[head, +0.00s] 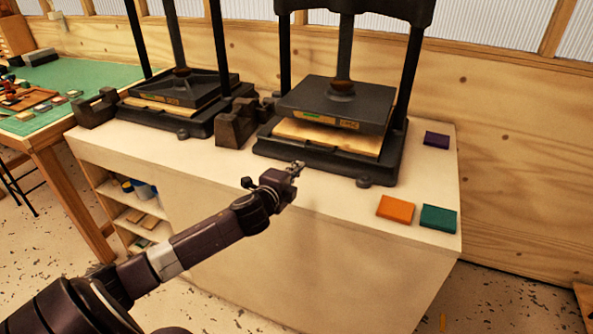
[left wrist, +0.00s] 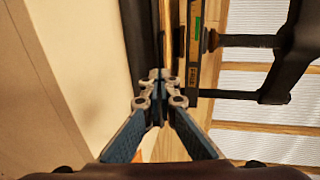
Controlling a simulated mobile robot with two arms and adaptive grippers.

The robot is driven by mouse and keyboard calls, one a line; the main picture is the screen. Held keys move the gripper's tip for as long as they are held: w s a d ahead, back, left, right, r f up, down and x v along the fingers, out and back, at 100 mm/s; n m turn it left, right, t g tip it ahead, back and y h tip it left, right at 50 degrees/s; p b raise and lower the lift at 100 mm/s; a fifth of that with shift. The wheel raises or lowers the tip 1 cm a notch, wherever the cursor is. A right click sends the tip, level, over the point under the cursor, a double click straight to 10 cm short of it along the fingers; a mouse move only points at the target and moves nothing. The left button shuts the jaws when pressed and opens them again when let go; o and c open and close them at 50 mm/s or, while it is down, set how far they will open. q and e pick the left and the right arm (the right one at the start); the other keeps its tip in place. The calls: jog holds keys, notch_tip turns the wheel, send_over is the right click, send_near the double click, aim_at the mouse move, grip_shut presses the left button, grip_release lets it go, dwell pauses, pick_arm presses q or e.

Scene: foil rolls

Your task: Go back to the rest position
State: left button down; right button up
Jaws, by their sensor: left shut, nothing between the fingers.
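My left gripper (head: 297,168) is in the head view, in front of the right-hand press and over the front part of the white counter (head: 200,165). Its arm comes in from the lower left and is stretched out. In the left wrist view the fingers (left wrist: 160,80) meet at their tips, with nothing between them. The dark base of the press (head: 330,160) is just beyond the fingertips. I cannot tell from these views whether they touch it. My right gripper is in neither view.
A second press (head: 180,100) stands to the left. An orange block (head: 396,209), a green block (head: 438,218) and a purple block (head: 437,140) lie on the counter's right side. A green-topped table (head: 85,78) is at the far left. Shelves (head: 130,215) open below the counter.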

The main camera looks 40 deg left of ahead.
pick_arm(q)
jog(key=s+d+f+n+g, duration=0.3)
jog(key=s+d+f+n, duration=0.1)
jog(key=s+d+f, duration=0.4)
jog(key=s+d+f+n+g, duration=0.3)
jog(key=s+d+f+n, duration=0.15)
jog(key=s+f, duration=0.4)
jog(key=s+d+n+g+h, duration=0.1)
jog(key=s+d+n+g, duration=0.1)
jog(key=s+d, duration=0.35)
jog(key=s+d+f+n+g+h, duration=0.1)
jog(key=s+d+n+g, duration=0.1)
jog(key=s, duration=0.7)
jog(key=s+d+n+g+h, duration=0.1)
jog(key=s+d+g, duration=0.15)
jog(key=s, duration=0.45)
notch_tip(320, 180, down, 26)
jog(key=s, duration=0.1)
jog(key=s+a+f+g, duration=0.1)
jog(key=s+a+f, duration=0.1)
jog(key=s+f, duration=1.4)
jog(key=shift+s+a+f+g, duration=0.3)
jog(key=shift+s+f+g, duration=0.05)
jog(key=shift+s, duration=0.45)
